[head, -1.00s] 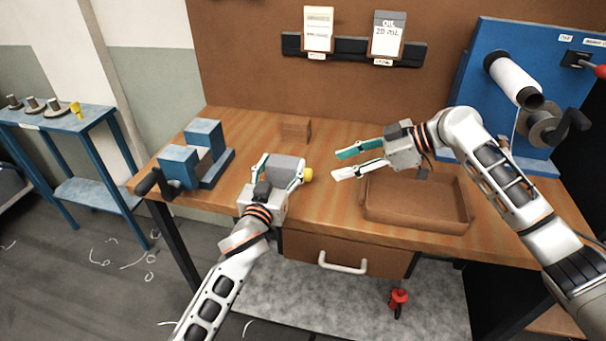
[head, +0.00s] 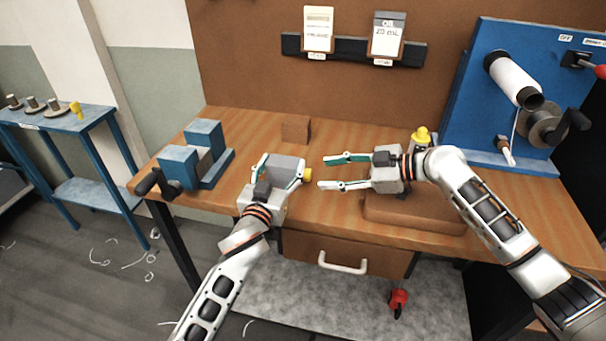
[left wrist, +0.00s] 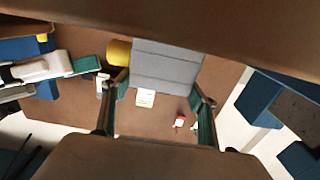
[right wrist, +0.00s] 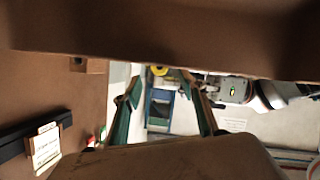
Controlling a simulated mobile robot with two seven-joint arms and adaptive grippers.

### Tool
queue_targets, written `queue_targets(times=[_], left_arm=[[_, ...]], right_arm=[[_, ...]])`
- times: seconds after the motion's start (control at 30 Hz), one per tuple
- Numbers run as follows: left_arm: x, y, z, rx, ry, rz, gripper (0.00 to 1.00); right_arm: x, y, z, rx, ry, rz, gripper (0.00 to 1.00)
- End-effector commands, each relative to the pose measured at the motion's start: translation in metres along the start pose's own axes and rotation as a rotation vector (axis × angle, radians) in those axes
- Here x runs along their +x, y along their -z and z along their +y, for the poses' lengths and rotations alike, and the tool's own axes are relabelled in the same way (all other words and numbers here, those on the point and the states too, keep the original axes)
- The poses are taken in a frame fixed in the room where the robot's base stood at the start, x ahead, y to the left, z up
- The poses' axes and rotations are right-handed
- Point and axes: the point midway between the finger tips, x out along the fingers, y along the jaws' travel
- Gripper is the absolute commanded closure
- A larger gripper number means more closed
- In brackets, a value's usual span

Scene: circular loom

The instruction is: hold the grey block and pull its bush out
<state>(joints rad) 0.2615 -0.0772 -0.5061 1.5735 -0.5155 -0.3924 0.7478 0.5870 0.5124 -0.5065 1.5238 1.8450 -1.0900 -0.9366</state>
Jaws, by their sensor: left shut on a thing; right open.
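The grey block (head: 287,163) is held over the front of the workbench by my left gripper (head: 280,170), whose fingers close on two of its sides. The block also shows in the left wrist view (left wrist: 167,65). The yellow bush (head: 308,175) sticks out of the block's right side; it also shows in the left wrist view (left wrist: 118,53). My right gripper (head: 324,172) is open and empty just right of the bush, its fingers pointing left at it with a small gap. In the right wrist view a yellow ring-like shape (right wrist: 160,70) shows ahead between the fingers.
A brown tray (head: 415,215) lies under my right forearm. A blue cradle with a dark handle (head: 180,165) stands at the left, a brown block (head: 296,128) behind. A yellow-topped item (head: 420,136) and the blue winding panel (head: 470,80) are at the right.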

Motion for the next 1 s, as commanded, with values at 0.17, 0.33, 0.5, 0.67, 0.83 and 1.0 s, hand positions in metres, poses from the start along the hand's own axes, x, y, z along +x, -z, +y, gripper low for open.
queue_targets(times=[0.17,0.33,0.5,0.67,0.83,1.0], left_arm=[[0.000,-0.001,0.000,0.001,0.000,-0.002,0.76],[0.000,-0.001,0.000,0.001,0.000,-0.002,0.76],[0.000,-0.001,0.000,0.001,0.000,-0.002,0.76],[0.000,-0.001,0.000,0.001,0.000,-0.002,0.76],[0.000,-0.001,0.000,0.000,0.000,-0.002,0.76],[0.000,-0.001,0.000,0.000,0.000,-0.002,0.76]], right_arm=[[0.025,0.001,0.000,0.000,0.001,0.001,0.58],[0.043,0.000,0.000,0.001,0.001,0.001,0.58],[0.054,0.001,0.000,0.000,0.000,0.001,0.58],[0.058,0.000,0.000,-0.001,0.000,-0.001,0.58],[0.058,0.000,0.000,-0.001,0.000,-0.001,0.58],[0.058,0.000,0.000,0.000,0.000,-0.001,0.90]])
